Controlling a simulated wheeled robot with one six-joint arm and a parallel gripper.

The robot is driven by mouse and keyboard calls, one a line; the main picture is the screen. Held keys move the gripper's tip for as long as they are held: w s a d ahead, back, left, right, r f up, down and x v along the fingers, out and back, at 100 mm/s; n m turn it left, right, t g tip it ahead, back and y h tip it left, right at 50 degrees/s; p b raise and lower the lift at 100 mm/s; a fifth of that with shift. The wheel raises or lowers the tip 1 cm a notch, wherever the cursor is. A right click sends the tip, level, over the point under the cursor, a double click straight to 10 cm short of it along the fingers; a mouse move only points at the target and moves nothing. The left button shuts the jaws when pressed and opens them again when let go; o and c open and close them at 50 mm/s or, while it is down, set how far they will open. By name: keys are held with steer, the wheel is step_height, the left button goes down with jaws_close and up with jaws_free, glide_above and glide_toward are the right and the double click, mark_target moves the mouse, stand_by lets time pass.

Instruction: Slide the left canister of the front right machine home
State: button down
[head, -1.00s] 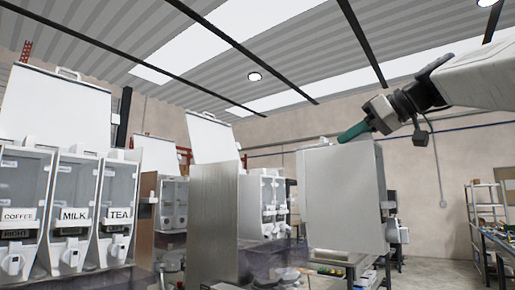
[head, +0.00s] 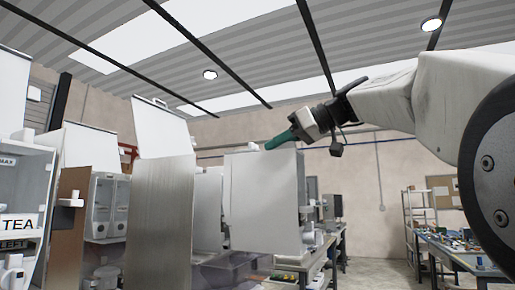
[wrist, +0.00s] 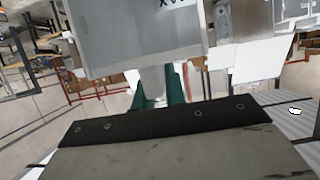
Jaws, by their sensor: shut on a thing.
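My gripper (head: 280,138) with green fingers is high in the middle of the head view, at the top of a large pale box-shaped canister (head: 262,200). In the wrist view its fingers (wrist: 160,90) are closed about a light tab at the canister's end. The grey canister wall (wrist: 140,40) there carries upside-down "MAX" lettering. The canister hangs roughly upright, with a spout-like part on its right side. A machine (head: 25,190) at the left edge shows a canister marked TEA with a LEFT label below. I cannot tell which machine is the front right one.
A tall metal side panel (head: 160,215) stands left of the held canister, with a raised white lid (head: 162,130) above. Another machine (head: 105,205) stands behind it. A workbench (head: 465,255) and shelf (head: 418,210) are at the right. Open floor shows between the benches.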

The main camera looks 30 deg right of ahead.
steer(key=shift+w+a, duration=0.15)
steer(key=shift+w, duration=0.4)
steer(key=shift+w+a, duration=0.95)
steer(key=shift+w, duration=0.15)
steer(key=shift+s+d, duration=0.2)
steer(key=shift+s, duration=0.15)
steer(key=shift+w+a+f, duration=0.1)
steer(key=shift+w+a, duration=0.6)
steer(key=shift+w, duration=0.25)
steer(key=shift+w+a+r, duration=0.1)
steer(key=shift+w+a, duration=0.55)
steer(key=shift+w, duration=0.35)
steer(key=shift+w+a+f, duration=0.1)
steer(key=shift+w+a, duration=0.6)
steer(key=shift+w, duration=0.25)
steer(key=w+a, duration=0.4)
steer(key=w, duration=0.2)
steer(key=shift+w+a+f, duration=0.2)
steer(key=shift+w+a, duration=0.05)
steer(key=shift+a, duration=0.05)
